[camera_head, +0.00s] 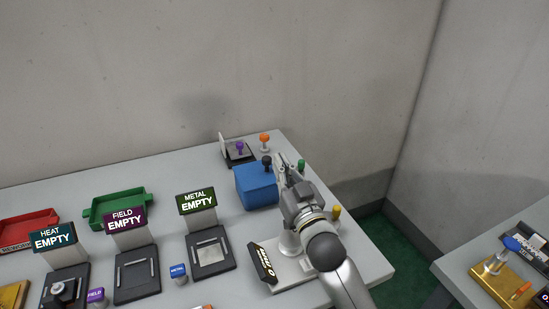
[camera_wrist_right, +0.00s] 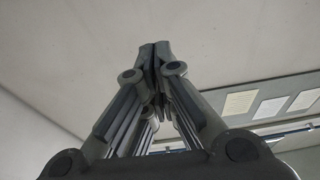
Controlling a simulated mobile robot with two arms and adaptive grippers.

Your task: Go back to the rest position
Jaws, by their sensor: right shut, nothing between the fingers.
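My right gripper (camera_head: 281,160) is raised over the right end of the grey table (camera_head: 185,165). Its arm comes in from the bottom right of the head view. The fingers are shut and empty, and they point up and away. In the right wrist view the fingertips (camera_wrist_right: 155,50) meet, with only wall and ceiling beyond. The gripper hides part of the table behind it, beside the blue box (camera_head: 257,187). My left gripper is not in view.
Stations labelled HEAT (camera_head: 54,237), FIELD (camera_head: 126,220) and METAL (camera_head: 197,202) line the table, all reading EMPTY. Behind are a red tray (camera_head: 28,226) and a green tray (camera_head: 117,207). A labelled white base (camera_head: 285,272) stands by my right arm. Another table (camera_head: 475,262) is at right.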

